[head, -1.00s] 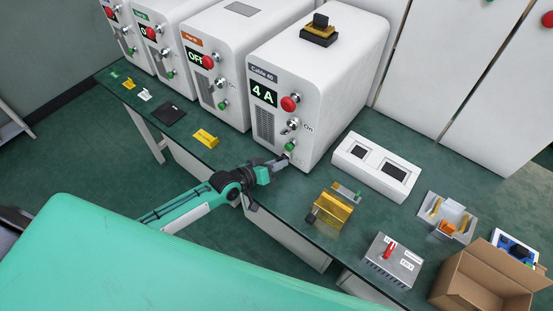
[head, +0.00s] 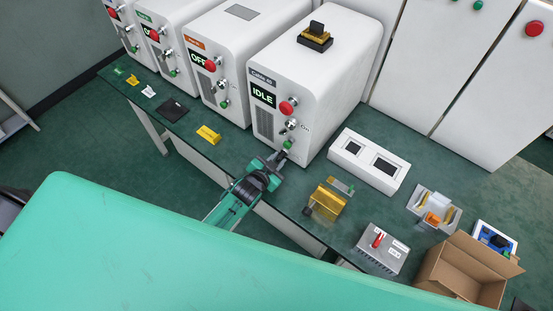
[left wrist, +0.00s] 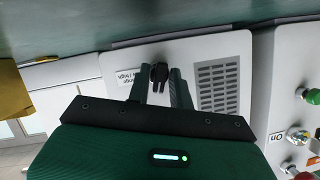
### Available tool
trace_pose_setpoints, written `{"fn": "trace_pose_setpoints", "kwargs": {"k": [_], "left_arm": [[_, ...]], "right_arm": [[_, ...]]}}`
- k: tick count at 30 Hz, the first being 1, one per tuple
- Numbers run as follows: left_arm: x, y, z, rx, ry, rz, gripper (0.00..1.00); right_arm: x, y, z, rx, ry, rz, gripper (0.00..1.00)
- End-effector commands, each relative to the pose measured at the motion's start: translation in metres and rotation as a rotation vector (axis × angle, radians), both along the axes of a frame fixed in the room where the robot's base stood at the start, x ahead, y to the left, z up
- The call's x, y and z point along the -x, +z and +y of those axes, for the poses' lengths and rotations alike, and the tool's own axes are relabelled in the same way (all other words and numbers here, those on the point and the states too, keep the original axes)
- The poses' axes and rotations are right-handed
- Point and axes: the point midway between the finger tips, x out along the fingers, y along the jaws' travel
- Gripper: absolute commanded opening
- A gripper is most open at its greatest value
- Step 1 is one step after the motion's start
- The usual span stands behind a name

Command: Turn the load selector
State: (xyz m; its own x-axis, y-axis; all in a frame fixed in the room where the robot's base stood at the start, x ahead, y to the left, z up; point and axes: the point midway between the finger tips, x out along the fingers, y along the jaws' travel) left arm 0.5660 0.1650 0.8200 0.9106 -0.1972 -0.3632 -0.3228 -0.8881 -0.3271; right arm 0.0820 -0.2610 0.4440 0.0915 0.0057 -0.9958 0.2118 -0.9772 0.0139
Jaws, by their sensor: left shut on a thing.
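My left gripper (head: 281,158) is at the lower front of the white cabinet (head: 335,85) with the IDLE display (head: 263,95). In the left wrist view my left gripper (left wrist: 160,84) is shut on a small black knob (left wrist: 159,72) on the white panel, beside a printed label (left wrist: 131,77) that reads partly "high". In the head view the gripper hides the knob. A finned grey box (head: 383,256) with a red lever (head: 377,240) and small labels stands on the bench to the right. My right gripper is not in view.
A green button (head: 287,145) and red button (head: 287,107) sit above my gripper. A yellow block (head: 327,202), white socket box (head: 369,160) and open cardboard box (head: 465,270) stand right along the bench. More cabinets (head: 215,55) stand to the left.

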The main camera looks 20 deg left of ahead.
Motion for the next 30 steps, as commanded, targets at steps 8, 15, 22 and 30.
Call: {"fn": "trace_pose_setpoints", "kwargs": {"k": [8, 15, 22, 30], "left_arm": [[0.001, -0.004, -0.002, -0.217, 0.002, -0.08, 0.0], [0.001, -0.004, -0.003, -0.352, 0.0, -0.13, 0.0], [0.001, -0.003, -0.002, -0.419, -0.001, -0.153, 0.0], [0.001, -0.002, -0.003, -0.44, -0.001, -0.161, 0.0]], "right_arm": [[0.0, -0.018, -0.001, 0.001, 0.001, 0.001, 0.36], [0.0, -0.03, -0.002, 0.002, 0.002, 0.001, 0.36], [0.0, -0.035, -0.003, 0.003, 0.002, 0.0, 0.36], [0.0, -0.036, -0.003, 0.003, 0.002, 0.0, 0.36]]}}
